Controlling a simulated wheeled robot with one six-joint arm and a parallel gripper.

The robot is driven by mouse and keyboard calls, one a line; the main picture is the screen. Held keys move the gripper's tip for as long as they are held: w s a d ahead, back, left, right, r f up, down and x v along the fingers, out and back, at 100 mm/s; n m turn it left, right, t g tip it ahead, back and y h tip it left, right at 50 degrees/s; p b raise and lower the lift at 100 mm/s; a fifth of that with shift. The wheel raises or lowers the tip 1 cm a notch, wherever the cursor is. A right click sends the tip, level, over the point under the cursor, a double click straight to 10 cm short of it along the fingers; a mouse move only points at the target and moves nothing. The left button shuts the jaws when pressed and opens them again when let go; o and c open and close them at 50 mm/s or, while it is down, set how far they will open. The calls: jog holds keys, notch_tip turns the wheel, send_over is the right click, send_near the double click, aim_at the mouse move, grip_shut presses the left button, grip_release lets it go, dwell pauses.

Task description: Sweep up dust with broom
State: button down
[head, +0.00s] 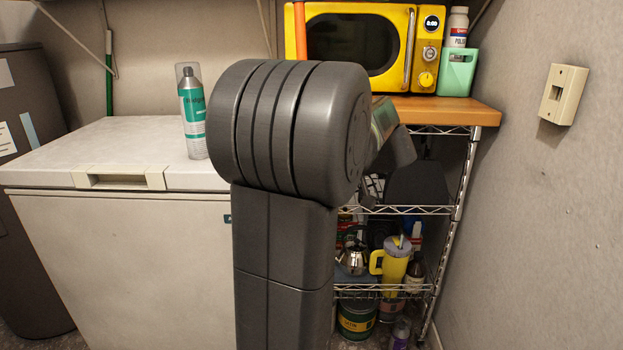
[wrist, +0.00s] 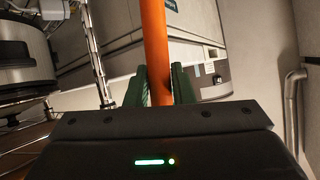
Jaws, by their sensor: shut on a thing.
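In the wrist view, the green fingers of my gripper (wrist: 158,84) are closed around an orange pole (wrist: 154,35), which looks like the broom handle. The pole runs up out of the top of the picture. The broom's head is out of view. In the head view, my arm fills the middle and hides the gripper. An orange stick (head: 408,45) stands nearly upright in front of the microwave, just above my wrist; it seems to be the same handle. No dust can be made out in either view.
A white chest freezer (head: 110,150) with a spray can (head: 192,110) on top stands at left. A wire shelf (head: 400,210) with a yellow microwave (head: 375,45), a kettle (head: 353,257) and several containers stands behind my arm. A wall (head: 560,200) closes the right side. Little floor shows.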

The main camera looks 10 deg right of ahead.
jog(key=w+a+b, duration=0.1)
jog(key=w+a, duration=0.1)
jog(key=a, duration=0.1)
jog(key=shift+a+f+b, duration=0.1)
jog(key=shift+a+b, duration=0.2)
jog(key=shift+b, duration=0.05)
jog(key=shift+a, duration=0.1)
jog(key=a+b, duration=0.1)
jog(key=a, duration=0.3)
dwell(0.3)
jog(key=shift+w, duration=0.1)
jog(key=shift+w+a+t+y+b, duration=0.2)
jog(key=shift+a+b, duration=0.35)
jog(key=shift+a, duration=0.4)
jog(key=shift+w+a+t+y+b, duration=0.1)
jog(key=shift+w+a+b, duration=0.1)
jog(key=shift+a+b, duration=0.55)
jog(key=shift+a, duration=0.3)
